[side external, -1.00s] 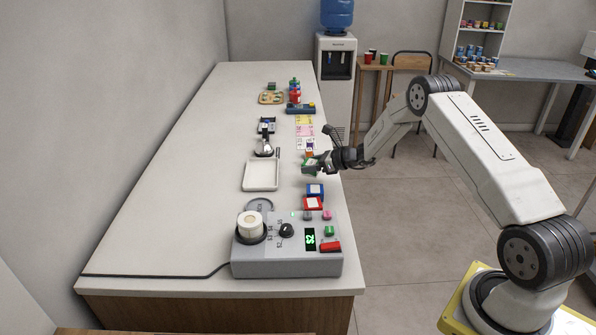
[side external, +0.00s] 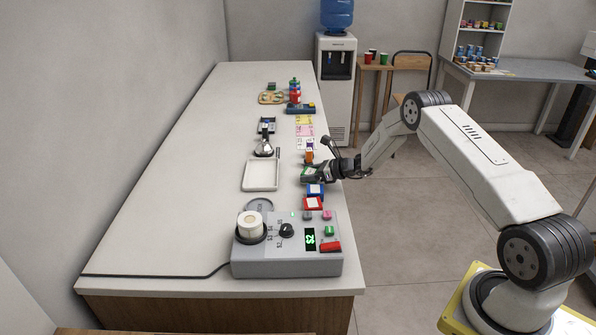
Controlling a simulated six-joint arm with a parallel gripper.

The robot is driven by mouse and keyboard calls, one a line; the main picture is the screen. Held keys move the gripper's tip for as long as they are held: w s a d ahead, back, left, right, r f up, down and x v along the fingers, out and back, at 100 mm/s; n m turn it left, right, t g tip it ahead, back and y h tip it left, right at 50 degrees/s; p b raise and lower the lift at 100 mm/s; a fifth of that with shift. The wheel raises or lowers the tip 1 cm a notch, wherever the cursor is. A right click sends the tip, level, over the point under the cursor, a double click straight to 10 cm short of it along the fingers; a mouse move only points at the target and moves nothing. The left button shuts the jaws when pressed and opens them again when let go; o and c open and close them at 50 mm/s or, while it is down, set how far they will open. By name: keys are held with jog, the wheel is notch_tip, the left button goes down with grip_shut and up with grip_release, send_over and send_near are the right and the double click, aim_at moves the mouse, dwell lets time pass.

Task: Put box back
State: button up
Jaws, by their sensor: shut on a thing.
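A small green box (side external: 308,172) with a pale label is between the fingers of my gripper (side external: 311,174), near the right edge of the counter. My gripper is shut on it. A blue box (side external: 315,190) and a red box (side external: 313,203) stand just in front of it, toward the grey machine. An orange item (side external: 309,157) stands just behind the gripper. I cannot tell whether the green box touches the counter or its neighbours.
A white tray (side external: 261,176) lies left of the gripper, with a metal scoop (side external: 263,148) behind it. A grey machine (side external: 287,262) with a dial and buttons fills the near end. Coloured cards (side external: 304,130) lie behind. The counter's left side (side external: 190,190) is clear.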

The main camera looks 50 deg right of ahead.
jog(key=shift+f, duration=0.15)
jog(key=o, duration=1.3)
jog(key=shift+o, duration=0.2)
jog(key=shift+r, duration=0.2)
jog(key=v, duration=1.2)
